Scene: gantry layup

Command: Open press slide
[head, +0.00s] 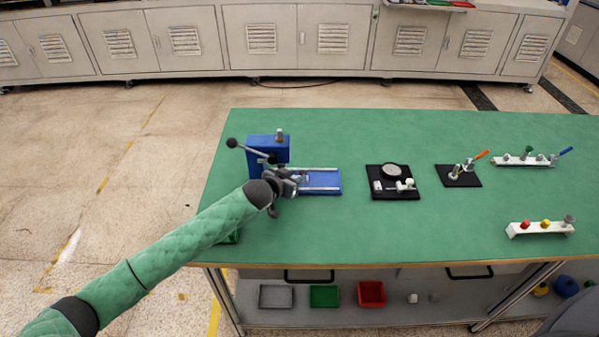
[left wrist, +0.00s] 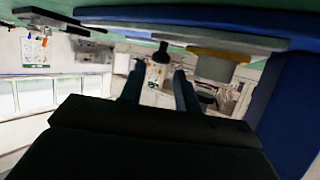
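The press (head: 262,150) is a blue block with a black-knobbed lever (head: 250,150), standing at the left end of the green table. Its slide (head: 320,181) is a blue plate between two pale rails, reaching right from the block. My left gripper (head: 297,180) is at the near left end of the slide and hides part of it. In the left wrist view, its two fingers (left wrist: 160,88) stand apart with a gap between them. A dark knob (left wrist: 160,52) shows beyond the tips, in line with the gap; I cannot tell whether they touch it. My right gripper is not in view.
Right of the press are a black fixture with a round disc (head: 392,172), a small black stand (head: 458,175) and two white racks (head: 540,229) with coloured pieces. Bins (head: 371,293) sit on the shelf below.

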